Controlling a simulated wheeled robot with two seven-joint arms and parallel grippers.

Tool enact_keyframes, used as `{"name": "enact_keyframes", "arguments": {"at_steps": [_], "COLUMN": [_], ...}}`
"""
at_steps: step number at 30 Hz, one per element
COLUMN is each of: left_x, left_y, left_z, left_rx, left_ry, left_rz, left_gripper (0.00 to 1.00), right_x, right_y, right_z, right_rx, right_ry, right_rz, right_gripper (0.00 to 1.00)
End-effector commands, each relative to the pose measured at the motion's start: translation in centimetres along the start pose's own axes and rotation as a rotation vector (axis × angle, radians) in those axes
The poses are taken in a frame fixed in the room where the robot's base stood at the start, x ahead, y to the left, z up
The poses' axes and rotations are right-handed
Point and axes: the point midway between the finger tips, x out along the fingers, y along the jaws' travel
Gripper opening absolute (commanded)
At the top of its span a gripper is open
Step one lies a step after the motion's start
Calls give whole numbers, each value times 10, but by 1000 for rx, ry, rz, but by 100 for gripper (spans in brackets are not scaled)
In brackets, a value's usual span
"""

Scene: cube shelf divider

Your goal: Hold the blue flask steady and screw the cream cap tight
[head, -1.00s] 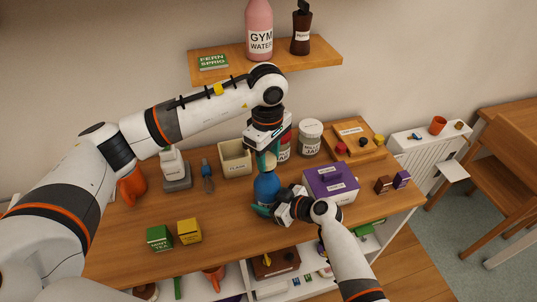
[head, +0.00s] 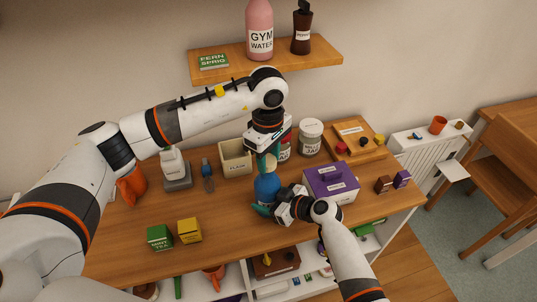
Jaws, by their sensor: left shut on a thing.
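The blue flask (head: 267,187) stands upright on the wooden shelf top, near the middle of the view. My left gripper (head: 267,160) points straight down over it, its teal fingers shut on the cream cap (head: 270,161) at the flask's top. The fingers hide most of the cap, so I cannot tell how tightly it sits. My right gripper (head: 267,208) comes in low from the right and is shut on the flask's lower body. One teal fingertip shows at the flask's left side.
A purple box (head: 331,183) stands close to the right of my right gripper. Green (head: 159,238) and yellow (head: 189,231) boxes sit front left. A wall shelf (head: 265,61) hangs above.

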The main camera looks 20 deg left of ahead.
Motion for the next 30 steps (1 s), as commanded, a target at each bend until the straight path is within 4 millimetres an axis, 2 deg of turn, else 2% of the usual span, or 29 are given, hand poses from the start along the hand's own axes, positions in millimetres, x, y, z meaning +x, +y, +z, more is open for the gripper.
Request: {"name": "enact_keyframes", "arguments": {"at_steps": [30], "left_x": [22], "left_y": [0], "left_z": [0], "left_rx": [0], "left_ry": [-1], "left_rz": [0], "left_gripper": [19], "right_x": [0], "right_y": [0], "right_z": [-1], "right_rx": [0], "right_ry": [2], "right_rz": [-1], "right_gripper": [37]}}
